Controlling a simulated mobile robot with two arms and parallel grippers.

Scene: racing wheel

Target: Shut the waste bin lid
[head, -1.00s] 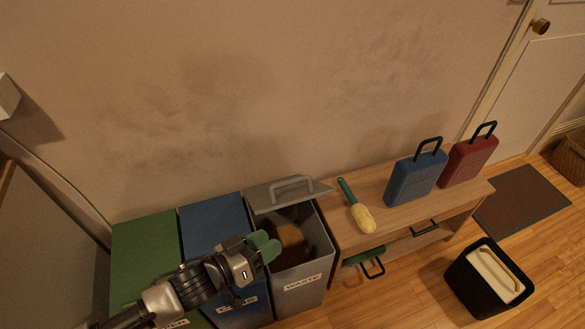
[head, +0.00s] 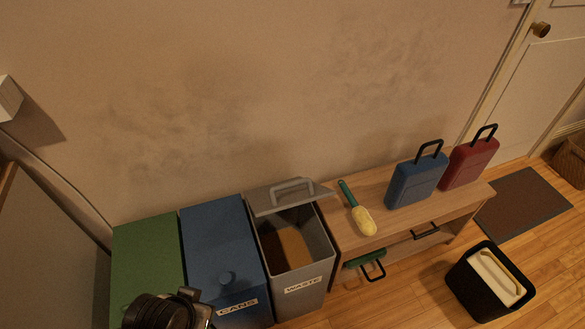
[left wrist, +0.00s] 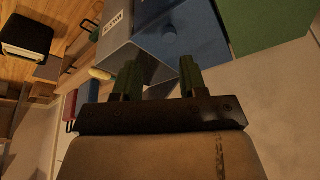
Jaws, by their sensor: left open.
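The grey waste bin (head: 300,296), labelled WASTE, stands at the right end of the bin row. Its lid (head: 262,205) is raised at the back, near the wall, with a grey handle on it. Brown contents show inside the open bin. My left gripper is at the bottom edge of the head view, left of the waste bin and by the blue bin; its fingers are hidden there. In the left wrist view my left gripper (left wrist: 159,80) shows two green fingers, apart and empty, with the waste bin (left wrist: 112,53) beyond them. My right gripper is not in view.
A blue CANS bin (head: 222,245) and a green bin (head: 145,255), both shut, stand left of the waste bin. A wooden bench (head: 400,222) with a brush (head: 362,220), blue case (head: 415,180) and red case (head: 468,162) is on the right. A black bin (head: 470,285) stands on the floor.

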